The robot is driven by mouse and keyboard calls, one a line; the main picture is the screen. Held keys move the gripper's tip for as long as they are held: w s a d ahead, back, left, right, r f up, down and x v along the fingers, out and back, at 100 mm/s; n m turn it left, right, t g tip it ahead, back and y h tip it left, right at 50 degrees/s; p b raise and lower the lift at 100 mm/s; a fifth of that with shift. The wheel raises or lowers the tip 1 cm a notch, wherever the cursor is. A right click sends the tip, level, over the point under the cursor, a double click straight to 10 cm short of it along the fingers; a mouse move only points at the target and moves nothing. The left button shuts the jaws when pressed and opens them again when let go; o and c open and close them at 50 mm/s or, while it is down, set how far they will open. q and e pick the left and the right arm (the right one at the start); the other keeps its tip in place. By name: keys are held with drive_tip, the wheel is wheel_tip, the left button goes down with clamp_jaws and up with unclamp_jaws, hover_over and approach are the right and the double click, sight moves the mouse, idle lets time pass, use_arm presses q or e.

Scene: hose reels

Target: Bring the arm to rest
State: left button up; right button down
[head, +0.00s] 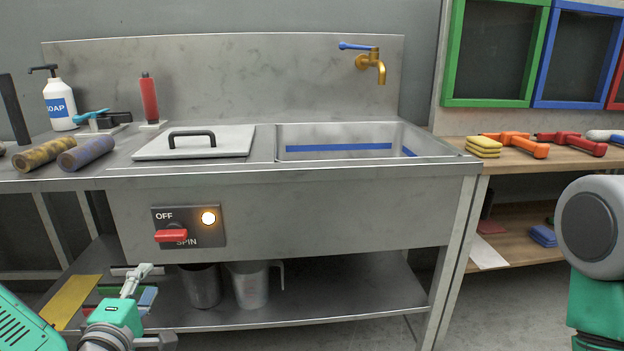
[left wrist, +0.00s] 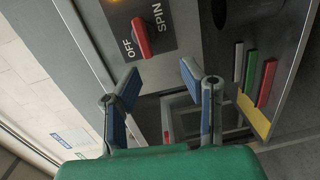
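My left gripper (head: 135,279) is at the lower left of the head view, below and left of the sink's switch panel (head: 188,227). In the left wrist view its two blue-grey fingers stand apart with nothing between them (left wrist: 160,82). The red switch handle (head: 171,236) lies horizontal between the OFF and SPIN labels, partly over SPIN. It also shows in the left wrist view (left wrist: 142,38), beyond the fingertips and apart from them. A round lamp (head: 208,218) beside it glows. Part of my right arm (head: 590,228) shows at the right edge; its gripper is out of view.
The metal sink unit (head: 330,215) fills the middle, with a lidded section (head: 196,147) and open basin. Its lower shelf (head: 345,285) holds two containers and, behind my left gripper, coloured pieces. A wooden workbench (head: 540,150) with tools stands at the right.

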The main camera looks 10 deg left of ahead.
use_arm(q)
drive_tip(key=s+d+f+m+g+h, duration=0.35)
drive_tip(key=d+f+m, duration=0.25)
drive_tip(key=f, duration=0.2)
drive_tip(key=s+d+f+m+g+h, duration=0.1)
drive_tip(key=s+d+f+m+g, duration=0.3)
drive_tip(key=s+f, duration=0.3)
drive_tip(key=s+d+f+m+g+h, duration=0.1)
drive_tip(key=s+f+m+g, duration=0.45)
drive_tip(key=s+f, duration=0.2)
drive_tip(key=s+a+f+m+g+y, duration=0.1)
drive_tip(key=s+a+f+m+g, duration=0.1)
drive_tip(key=s, duration=0.3)
drive_tip(key=s+a+f+m+g+y, duration=0.1)
drive_tip(key=s+a+f+m+g, duration=0.15)
drive_tip(key=s, duration=0.25)
wheel_tip(320, 180, up, 16)
drive_tip(key=d+t+p, duration=0.1)
drive_tip(key=p, duration=1.4)
drive_tip(key=shift+w+d, duration=0.15)
drive_tip(key=shift+w, duration=0.3)
